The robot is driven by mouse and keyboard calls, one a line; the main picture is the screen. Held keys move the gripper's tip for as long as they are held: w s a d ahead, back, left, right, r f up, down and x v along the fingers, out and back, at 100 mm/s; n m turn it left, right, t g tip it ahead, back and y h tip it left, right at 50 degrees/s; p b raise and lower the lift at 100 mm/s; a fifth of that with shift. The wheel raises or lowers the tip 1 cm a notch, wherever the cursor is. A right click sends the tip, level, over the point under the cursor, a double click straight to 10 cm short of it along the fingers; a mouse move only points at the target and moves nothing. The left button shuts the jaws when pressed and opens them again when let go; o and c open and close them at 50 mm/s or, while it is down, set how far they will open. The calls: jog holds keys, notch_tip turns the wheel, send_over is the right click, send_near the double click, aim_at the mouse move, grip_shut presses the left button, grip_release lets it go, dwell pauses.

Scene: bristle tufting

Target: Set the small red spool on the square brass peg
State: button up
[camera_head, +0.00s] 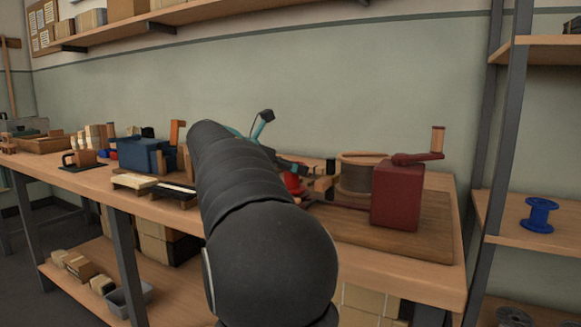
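My dark arm fills the middle of the head view and reaches over the bench. My gripper (297,170) is mostly hidden behind the arm; only dark parts show past its right edge, and its fingers are hard to make out. A small red piece (292,183), possibly the small red spool, shows beside these parts, partly covered by the arm. I cannot tell whether it is held or resting on something. I cannot make out the square brass peg.
A red box with a crank (398,195) and a large wound drum (356,174) stand on the wooden bench (432,275) at the right. A blue spool (539,214) sits on the right shelf.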

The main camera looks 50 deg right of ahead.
jog(key=shift+f, duration=0.2)
dwell(0.4)
jog(key=o, duration=1.2)
jog(key=v, duration=1.2)
